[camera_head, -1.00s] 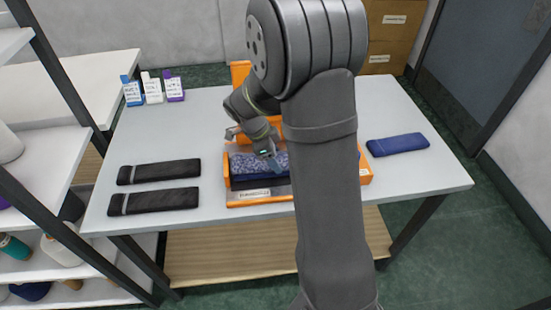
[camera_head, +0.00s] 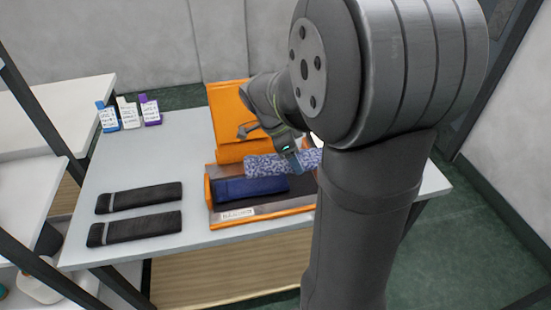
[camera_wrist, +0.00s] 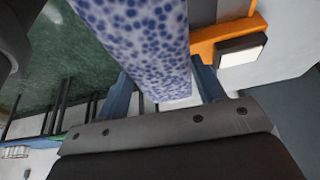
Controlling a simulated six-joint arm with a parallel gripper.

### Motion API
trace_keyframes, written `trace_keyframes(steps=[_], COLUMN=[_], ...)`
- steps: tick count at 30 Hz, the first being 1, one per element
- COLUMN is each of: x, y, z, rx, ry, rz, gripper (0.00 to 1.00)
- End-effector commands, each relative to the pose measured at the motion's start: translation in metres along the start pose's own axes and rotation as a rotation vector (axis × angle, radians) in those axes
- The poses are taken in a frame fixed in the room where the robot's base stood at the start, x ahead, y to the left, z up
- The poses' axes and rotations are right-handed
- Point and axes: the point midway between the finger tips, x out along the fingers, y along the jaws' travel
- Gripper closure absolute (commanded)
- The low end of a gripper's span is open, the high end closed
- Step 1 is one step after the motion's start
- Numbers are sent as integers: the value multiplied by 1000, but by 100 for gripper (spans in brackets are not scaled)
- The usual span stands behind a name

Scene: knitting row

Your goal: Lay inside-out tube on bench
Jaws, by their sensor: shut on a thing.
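A speckled blue and pale lilac tube (camera_head: 265,166) is in my gripper (camera_head: 292,160), above the orange tray-like fixture (camera_head: 268,224). In the wrist view the speckled tube (camera_wrist: 140,40) runs between the two blue fingers of my gripper (camera_wrist: 165,92), which are shut on it. A dark blue tube (camera_head: 250,189) lies in the fixture, to the left on its dark bed. Two black tubes with a grey band, one farther (camera_head: 140,198) and one nearer (camera_head: 135,228), lie on the bench (camera_head: 170,155) left of the fixture.
An orange upright panel (camera_head: 228,110) stands at the back of the fixture. Three small labelled packs, blue (camera_head: 107,117), white (camera_head: 128,113) and purple (camera_head: 150,111), stand at the bench's back left. The bench between them and the black tubes is clear. My arm covers much of its right side.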

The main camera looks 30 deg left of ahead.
Motion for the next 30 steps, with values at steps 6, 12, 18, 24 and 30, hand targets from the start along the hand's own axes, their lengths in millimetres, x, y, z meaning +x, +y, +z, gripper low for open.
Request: trace_keyframes(steps=[6, 12, 18, 24, 30], x=[9, 40, 73, 104, 134], y=[1, -4, 2, 18, 44], z=[-30, -84, -146, -206, -265], rx=[2, -2, -12, -20, -29], ry=[0, 0, 0, 0, 1], rz=[1, 0, -4, -8, -12], gripper=[59, 59, 59, 59, 59])
